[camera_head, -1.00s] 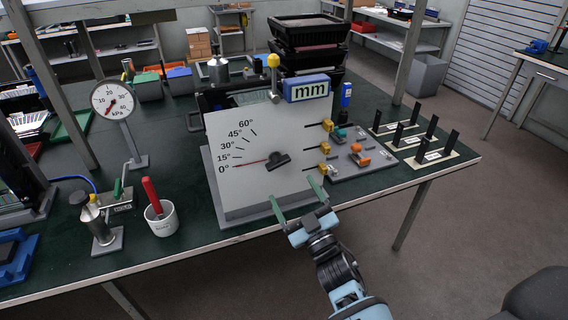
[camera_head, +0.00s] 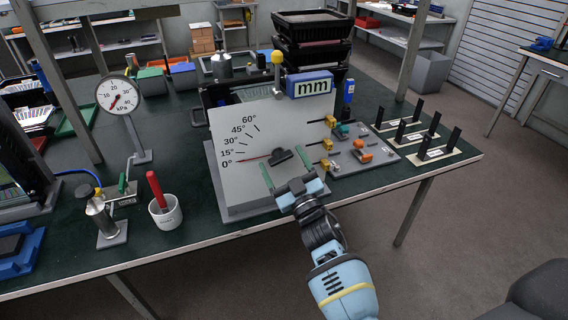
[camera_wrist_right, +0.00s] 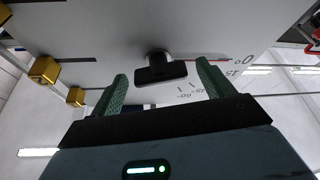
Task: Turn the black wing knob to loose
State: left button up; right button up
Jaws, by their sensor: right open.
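The black wing knob (camera_head: 280,156) sits on the upright white panel (camera_head: 245,185), on which a degree scale is printed. A thin red pointer (camera_head: 252,160) runs left from the knob toward a spot close to the 0° mark. My right gripper (camera_head: 285,170) is open, with its two green fingers pointing at the panel just below the knob. In the right wrist view the knob (camera_wrist_right: 160,68) shows between the fingers of the gripper (camera_wrist_right: 160,88), ahead of them. No contact is visible. My left gripper is not in view.
Yellow knobs (camera_head: 327,145) line the panel's right edge beside a grey board (camera_head: 355,152) with coloured parts. A mug (camera_head: 166,213) with a red-handled tool and a kPa gauge (camera_head: 118,96) stand left. Floor space is free before the table.

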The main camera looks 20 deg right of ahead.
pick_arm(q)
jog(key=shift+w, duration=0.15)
pick_arm(e)
jog(key=c, duration=1)
jog(key=shift+d+r+n+g+y+p, duration=0.15)
jog(key=shift+n+g+y+p, duration=0.4)
jog(key=shift+n, duration=0.85)
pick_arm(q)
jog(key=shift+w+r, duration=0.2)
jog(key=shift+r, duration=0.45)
pick_arm(e)
jog(key=shift+n+y, duration=0.25)
jog(key=shift+n, duration=0.35)
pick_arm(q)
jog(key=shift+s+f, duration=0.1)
pick_arm(e)
jog(key=o, duration=1)
